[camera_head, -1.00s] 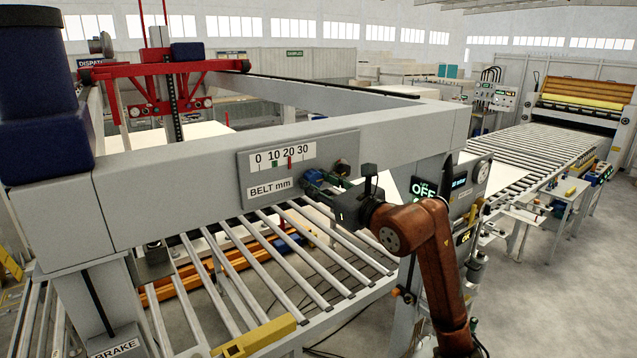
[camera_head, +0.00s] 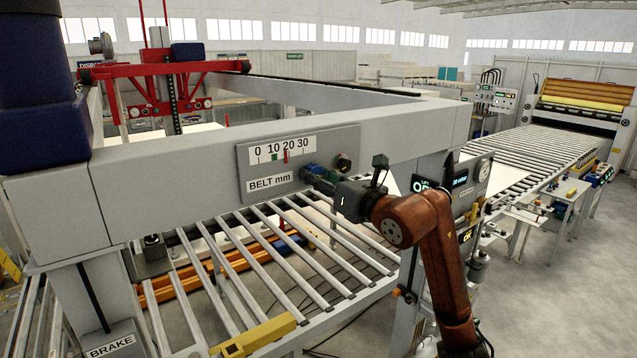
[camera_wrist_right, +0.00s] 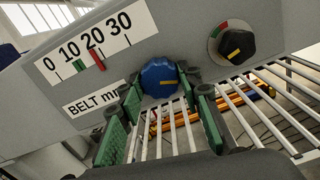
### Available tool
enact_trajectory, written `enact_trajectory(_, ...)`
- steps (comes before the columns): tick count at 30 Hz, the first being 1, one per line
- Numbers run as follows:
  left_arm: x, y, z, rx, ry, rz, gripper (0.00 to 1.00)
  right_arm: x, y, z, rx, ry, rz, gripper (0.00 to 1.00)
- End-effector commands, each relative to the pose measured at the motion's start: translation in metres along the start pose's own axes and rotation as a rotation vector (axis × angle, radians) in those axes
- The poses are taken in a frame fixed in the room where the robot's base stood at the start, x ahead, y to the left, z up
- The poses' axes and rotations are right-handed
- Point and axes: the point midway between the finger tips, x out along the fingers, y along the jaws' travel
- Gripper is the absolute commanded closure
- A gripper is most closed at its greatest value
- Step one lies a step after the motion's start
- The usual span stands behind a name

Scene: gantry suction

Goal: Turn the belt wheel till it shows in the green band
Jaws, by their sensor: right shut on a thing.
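The belt wheel (camera_wrist_right: 160,77) is a round blue knob on the grey beam's BELT mm panel. In the head view it is mostly hidden behind my right gripper (camera_head: 316,175). In the wrist view the green-padded fingers of my right gripper (camera_wrist_right: 160,88) sit on either side of the wheel, shut on it. The scale (camera_head: 283,148) reads 0 to 30. Its green band (camera_wrist_right: 79,65) lies near 10, and the red pointer (camera_wrist_right: 97,58) stands to the right of it, just short of 20. My left gripper is not in view.
A black knob with a yellow mark (camera_wrist_right: 236,45) sits on the panel right of the wheel, close to my fingers. The grey beam (camera_head: 170,190) runs behind. Rollers (camera_head: 290,255) lie below, and a display post (camera_head: 455,190) stands right of my wrist.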

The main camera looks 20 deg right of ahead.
Motion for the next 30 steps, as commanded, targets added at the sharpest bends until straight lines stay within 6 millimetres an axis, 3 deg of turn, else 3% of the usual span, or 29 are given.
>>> enact_trajectory(15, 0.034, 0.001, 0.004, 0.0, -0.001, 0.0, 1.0, 0.0, -0.001, -0.001, 0.491, -0.004, -0.001, 0.92)
enact_trajectory(30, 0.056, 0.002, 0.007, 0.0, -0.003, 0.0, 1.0, -0.001, -0.001, 0.001, 0.895, -0.005, 0.0, 0.92)
